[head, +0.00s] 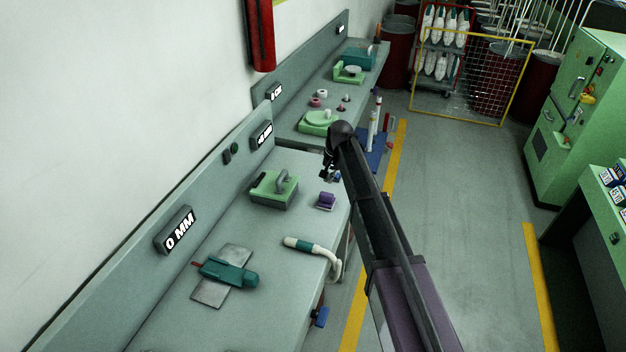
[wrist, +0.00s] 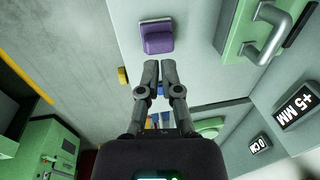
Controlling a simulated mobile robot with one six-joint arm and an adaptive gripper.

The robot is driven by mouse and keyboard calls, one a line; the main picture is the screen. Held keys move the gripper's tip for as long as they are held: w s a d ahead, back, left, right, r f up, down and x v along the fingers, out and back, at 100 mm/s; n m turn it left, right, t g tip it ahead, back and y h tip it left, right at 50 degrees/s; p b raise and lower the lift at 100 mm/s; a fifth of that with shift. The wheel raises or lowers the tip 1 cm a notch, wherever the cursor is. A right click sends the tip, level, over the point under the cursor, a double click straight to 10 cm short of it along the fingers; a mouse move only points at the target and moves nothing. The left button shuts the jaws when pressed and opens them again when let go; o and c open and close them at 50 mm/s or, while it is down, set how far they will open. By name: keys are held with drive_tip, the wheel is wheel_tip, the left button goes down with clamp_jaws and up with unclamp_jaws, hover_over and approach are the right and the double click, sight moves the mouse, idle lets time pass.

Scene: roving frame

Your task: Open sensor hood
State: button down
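A green box with a grey arched handle (head: 274,188) sits on the near bench; it looks like the sensor hood, though nothing in view names it. Its lid looks down. In the wrist view the box (wrist: 234,35) and its handle show at the upper right, beyond my fingertips. My gripper (head: 330,174) hangs at the bench's right edge, to the right of the box and apart from it. In the wrist view the fingertips of my gripper (wrist: 160,66) are almost together with nothing between them.
A teal tool (head: 228,272) and a white-and-teal handheld piece (head: 310,248) lie nearer on the bench. The aisle floor (head: 455,190) to the right is clear.

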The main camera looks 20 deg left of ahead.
drive_tip(key=m+y+b, duration=1.2)
drive_tip(key=m+b, duration=0.3)
drive_tip(key=m, duration=0.3)
approach(289, 188)
wheel_tip(289, 188, up, 3)
drive_tip(key=shift+s+r+t, duration=0.15)
drive_tip(key=shift+s+t, duration=0.1)
drive_tip(key=shift+t, duration=0.15)
drive_tip(key=shift+a, duration=0.1)
drive_tip(key=shift+f+b+x, duration=0.1)
drive_tip(key=shift+b+x, duration=1)
drive_tip(key=shift+x, duration=1.35)
drive_tip(key=shift+f+b+x, duration=0.15)
drive_tip(key=shift+b+x, duration=0.9)
drive_tip(key=shift+x, duration=1.45)
drive_tip(key=shift+w+d+r+h+p, duration=0.1)
drive_tip(key=shift+d+r+h+p, duration=0.15)
drive_tip(key=shift+h+p, duration=0.1)
